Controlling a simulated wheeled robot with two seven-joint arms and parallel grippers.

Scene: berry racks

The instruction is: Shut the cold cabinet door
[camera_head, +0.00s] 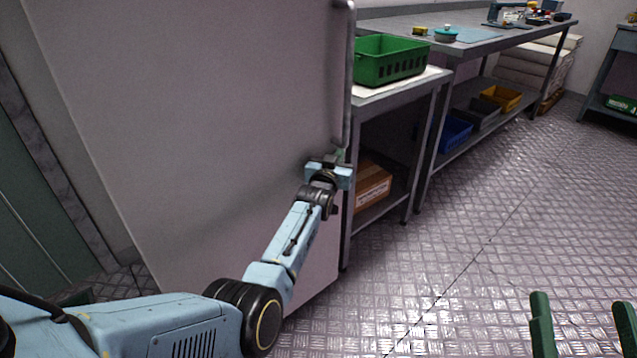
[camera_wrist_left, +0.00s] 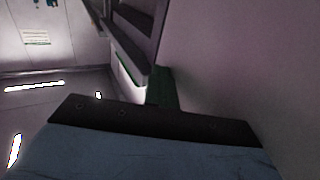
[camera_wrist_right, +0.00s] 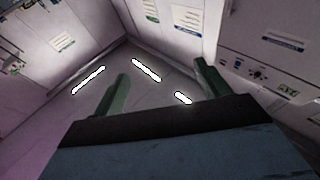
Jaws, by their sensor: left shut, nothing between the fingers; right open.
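The cold cabinet door (camera_head: 200,110) is a large plain pale panel filling the left half of the head view. A long vertical bar handle (camera_head: 349,75) runs along its right edge. How far the door stands open cannot be told. My left gripper (camera_head: 340,154) is shut and empty at the handle's lower end, close to the door face; contact cannot be told. In the left wrist view its green fingers (camera_wrist_left: 162,88) are together beside the pale panel. My right gripper (camera_head: 583,318) is open and empty over the floor; its spread fingers show in the right wrist view (camera_wrist_right: 162,88).
A steel bench (camera_head: 400,88) with a green crate (camera_head: 390,62) stands just right of the door edge. A cardboard box (camera_head: 373,187) sits on its lower shelf. A longer bench (camera_head: 490,45) with bins below continues back. The metal floor (camera_head: 470,270) at right is clear.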

